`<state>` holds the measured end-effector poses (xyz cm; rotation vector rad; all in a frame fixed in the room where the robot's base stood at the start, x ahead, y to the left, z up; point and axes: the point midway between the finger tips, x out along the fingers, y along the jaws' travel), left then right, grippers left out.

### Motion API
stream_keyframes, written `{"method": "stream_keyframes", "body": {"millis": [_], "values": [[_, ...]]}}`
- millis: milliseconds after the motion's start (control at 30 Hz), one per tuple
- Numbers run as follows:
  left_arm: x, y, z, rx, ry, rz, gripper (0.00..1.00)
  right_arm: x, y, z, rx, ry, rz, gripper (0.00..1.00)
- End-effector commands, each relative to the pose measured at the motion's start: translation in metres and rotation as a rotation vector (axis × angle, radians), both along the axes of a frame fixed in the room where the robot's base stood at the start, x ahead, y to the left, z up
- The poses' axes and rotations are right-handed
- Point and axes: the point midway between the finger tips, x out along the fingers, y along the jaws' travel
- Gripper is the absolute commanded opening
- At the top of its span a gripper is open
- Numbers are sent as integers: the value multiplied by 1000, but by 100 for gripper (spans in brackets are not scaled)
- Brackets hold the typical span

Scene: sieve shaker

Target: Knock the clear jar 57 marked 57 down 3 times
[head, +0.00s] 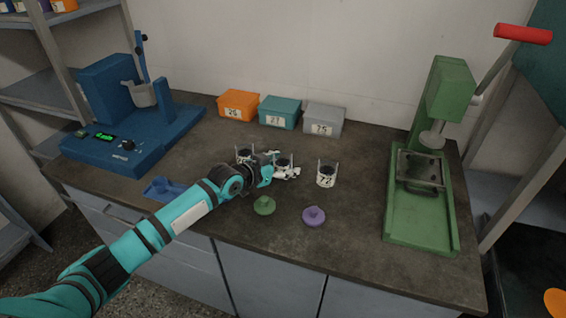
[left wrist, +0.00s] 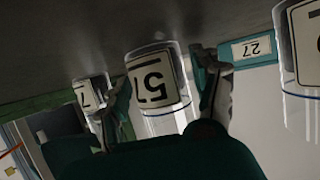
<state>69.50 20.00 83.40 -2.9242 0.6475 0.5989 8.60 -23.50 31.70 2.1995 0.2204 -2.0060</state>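The clear jar 57 (left wrist: 158,84) stands between the fingers of my left gripper (left wrist: 163,72) and appears inverted in the left wrist view. It has a white label with a black 57. In the head view this jar (head: 284,162) is the middle one of three, partly hidden by my left gripper (head: 277,173). The fingers are spread, one on each side of the jar, with a thin gap showing at one side. The jar seems to rest upright on the bench. My right gripper is not in view.
Clear jars stand left (head: 244,153) and right (head: 326,174) of it. A green lid (head: 264,205) and a purple lid (head: 313,215) lie in front. Orange (head: 239,104), teal (head: 279,112) and grey (head: 325,118) boxes stand behind. A blue machine (head: 120,135) and a green press (head: 420,215) flank the space.

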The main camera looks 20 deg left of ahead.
Motion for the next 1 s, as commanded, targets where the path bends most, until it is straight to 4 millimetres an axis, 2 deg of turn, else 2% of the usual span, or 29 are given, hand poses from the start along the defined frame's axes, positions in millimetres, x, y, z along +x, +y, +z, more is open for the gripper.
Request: {"method": "stream_keyframes", "body": {"millis": [300, 433, 567, 800, 1000], "values": [[0, 1, 4, -2, -7, 1, 71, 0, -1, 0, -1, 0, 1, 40], [-8, 5, 7, -1, -7, 0, 71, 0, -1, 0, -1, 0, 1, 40], [-27, 13, 16, 2, -9, -1, 71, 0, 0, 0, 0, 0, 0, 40], [-70, 34, 35, 2, -6, 0, 71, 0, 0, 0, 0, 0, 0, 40], [-93, 45, 45, 1, -5, 1, 71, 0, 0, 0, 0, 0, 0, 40]]}}
